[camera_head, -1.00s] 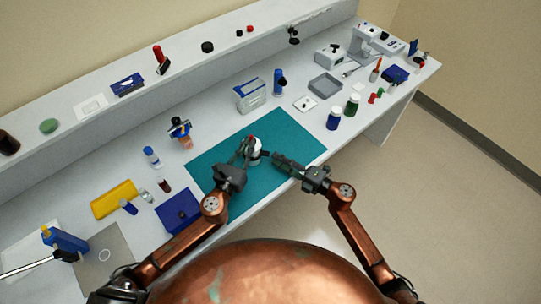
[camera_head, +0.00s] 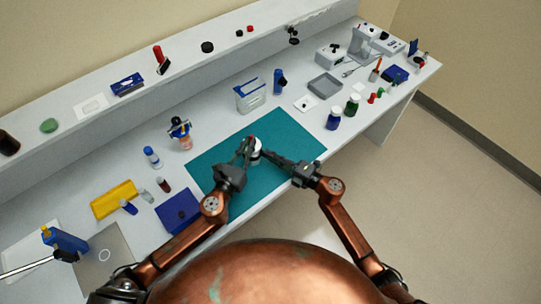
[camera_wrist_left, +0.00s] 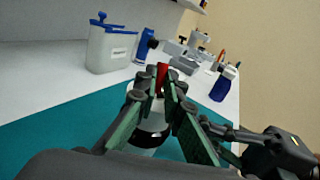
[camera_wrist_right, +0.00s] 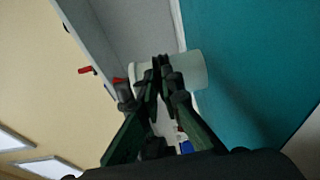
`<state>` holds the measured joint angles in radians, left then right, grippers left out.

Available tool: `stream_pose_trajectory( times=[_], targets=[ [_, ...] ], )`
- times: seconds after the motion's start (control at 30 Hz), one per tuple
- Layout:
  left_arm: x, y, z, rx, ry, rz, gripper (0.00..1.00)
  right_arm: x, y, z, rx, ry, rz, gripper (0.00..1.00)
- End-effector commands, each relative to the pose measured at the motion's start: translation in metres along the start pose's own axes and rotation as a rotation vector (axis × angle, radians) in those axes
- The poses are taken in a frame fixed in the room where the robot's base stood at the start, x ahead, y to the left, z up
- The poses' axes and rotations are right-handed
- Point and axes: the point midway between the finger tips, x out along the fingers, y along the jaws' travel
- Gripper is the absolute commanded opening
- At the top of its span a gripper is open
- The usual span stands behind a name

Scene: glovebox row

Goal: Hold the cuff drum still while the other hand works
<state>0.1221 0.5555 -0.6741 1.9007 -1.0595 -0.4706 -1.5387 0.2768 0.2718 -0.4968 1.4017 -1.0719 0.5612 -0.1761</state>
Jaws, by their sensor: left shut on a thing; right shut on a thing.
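The cuff drum (camera_head: 257,145) is a small white cylinder standing on the teal mat. The left wrist view shows a black band around it (camera_wrist_left: 150,131). My left gripper (camera_head: 248,142) is over the drum from the left, its jaws shut on a small red piece (camera_wrist_left: 162,76) at the top of the drum. My right gripper (camera_head: 266,153) reaches in from the right, its jaws shut at the drum's side; in the right wrist view its fingertips (camera_wrist_right: 158,65) overlap the white wall (camera_wrist_right: 192,70). The fingers hide the exact contact.
The teal mat (camera_head: 220,160) is mostly clear around the drum. Behind it stand a white container with a blue lid (camera_head: 250,95) and a blue bottle (camera_head: 279,82). A blue box (camera_head: 178,212) lies at left.

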Motion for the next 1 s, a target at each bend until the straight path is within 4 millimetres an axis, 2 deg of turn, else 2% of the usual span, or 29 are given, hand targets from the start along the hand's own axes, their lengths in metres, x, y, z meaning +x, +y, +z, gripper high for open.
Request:
stream_pose_trajectory(
  times=[0.6,0.83,1.0],
  targets=[
    [0.0,0.0,0.0,0.0,0.0,0.001,0.0,0.0,0.0,0.0,0.0,0.0,-0.001,0.0],
    [0.0,0.0,0.0,0.0,0.0,0.001,0.0,-0.001,0.026,0.001,-0.006,0.002,0.0,0.0],
    [0.0,0.001,-0.001,0.0,0.001,0.001,0.0,0.0,0.03,0.0,0.001,-0.001,0.001,0.0]
  ],
)
